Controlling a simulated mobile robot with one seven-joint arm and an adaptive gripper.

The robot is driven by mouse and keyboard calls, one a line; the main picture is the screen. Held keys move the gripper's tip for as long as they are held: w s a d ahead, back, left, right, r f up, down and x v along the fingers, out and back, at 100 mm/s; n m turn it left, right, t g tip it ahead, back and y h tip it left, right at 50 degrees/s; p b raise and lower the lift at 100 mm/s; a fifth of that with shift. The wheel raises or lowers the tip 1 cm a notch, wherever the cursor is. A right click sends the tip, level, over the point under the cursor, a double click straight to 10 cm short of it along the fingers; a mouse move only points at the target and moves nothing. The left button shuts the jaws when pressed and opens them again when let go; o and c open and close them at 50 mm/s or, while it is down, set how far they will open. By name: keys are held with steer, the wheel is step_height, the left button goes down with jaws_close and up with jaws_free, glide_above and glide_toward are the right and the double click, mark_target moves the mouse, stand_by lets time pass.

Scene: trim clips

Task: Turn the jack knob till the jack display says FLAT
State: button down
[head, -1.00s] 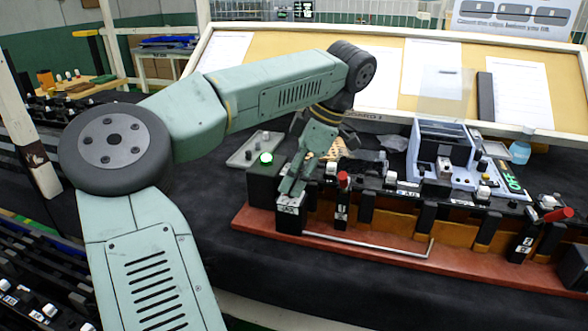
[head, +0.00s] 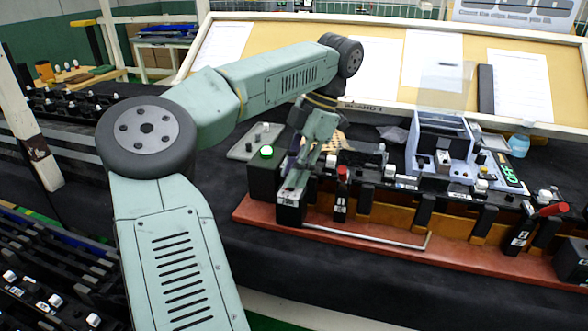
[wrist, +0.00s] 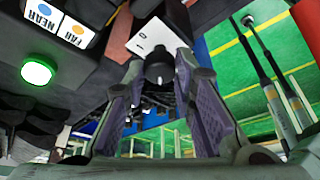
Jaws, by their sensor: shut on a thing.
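My gripper (head: 293,183) reaches down to the top of a black block with a pale label (head: 290,210), at the left end of the red-brown base. In the wrist view, a dark round knob (wrist: 158,68) sits between the two fingertips, in front of a white plate (wrist: 147,38). My gripper is shut on this knob. In the head view the fingers hide the knob.
A lit green button (head: 267,152) is on a black box just left of my gripper. Red-handled clamps (head: 342,173) stand along the fixture, close to the right. A blue-grey device (head: 440,150) stands behind. NEAR and FAR labels (wrist: 72,28) show in the wrist view.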

steer(key=c, duration=1.3)
jaws_free()
steer(key=shift+c, duration=0.2)
